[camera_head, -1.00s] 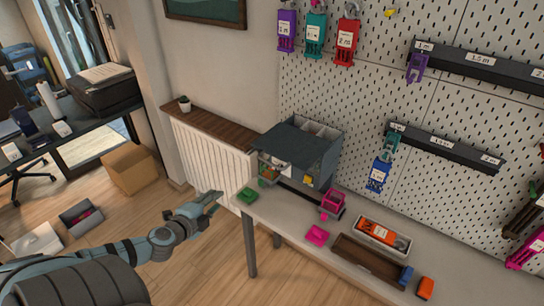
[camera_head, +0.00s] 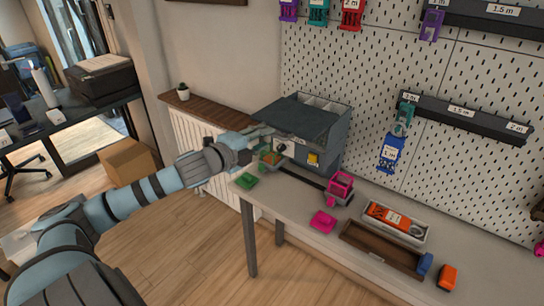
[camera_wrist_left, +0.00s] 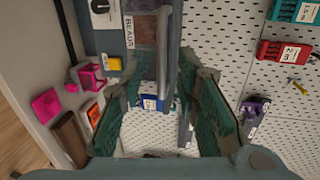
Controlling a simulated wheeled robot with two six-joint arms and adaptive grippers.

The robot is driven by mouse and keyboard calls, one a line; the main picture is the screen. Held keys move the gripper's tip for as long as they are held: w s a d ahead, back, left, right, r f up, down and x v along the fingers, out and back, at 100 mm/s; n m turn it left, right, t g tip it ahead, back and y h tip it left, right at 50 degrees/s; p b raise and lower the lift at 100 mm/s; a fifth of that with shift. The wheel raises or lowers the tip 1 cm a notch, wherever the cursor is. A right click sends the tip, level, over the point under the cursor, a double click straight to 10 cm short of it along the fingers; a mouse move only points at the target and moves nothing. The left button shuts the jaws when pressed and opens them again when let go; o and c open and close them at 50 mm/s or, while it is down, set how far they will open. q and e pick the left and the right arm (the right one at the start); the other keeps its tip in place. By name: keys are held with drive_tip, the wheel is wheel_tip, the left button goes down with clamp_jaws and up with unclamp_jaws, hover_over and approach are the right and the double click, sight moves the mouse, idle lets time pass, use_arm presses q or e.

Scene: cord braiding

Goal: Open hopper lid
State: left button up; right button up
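The hopper box (camera_head: 322,150), grey-blue with a yellow button on its front, stands on the bench against the pegboard. Its dark flat lid (camera_head: 290,112) lies over the top, with compartments showing behind it. My left gripper (camera_head: 266,139) is at the left front end of the box, just below the lid's edge. In the left wrist view the gripper (camera_wrist_left: 160,72) has its two green-padded fingers apart. A grey bar (camera_wrist_left: 164,50) on the box reaches down between them; I cannot tell whether either finger touches it. My right gripper is not in view.
The pegboard (camera_head: 355,90) rises behind. Floor is open at left.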

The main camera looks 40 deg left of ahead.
sight(272, 135)
use_arm(q)
drive_tip(key=x, duration=0.2)
drive_tip(key=b+x, duration=0.1)
drive_tip(key=x, duration=0.1)
drive_tip(key=shift+w+d, duration=0.25)
clamp_jaws()
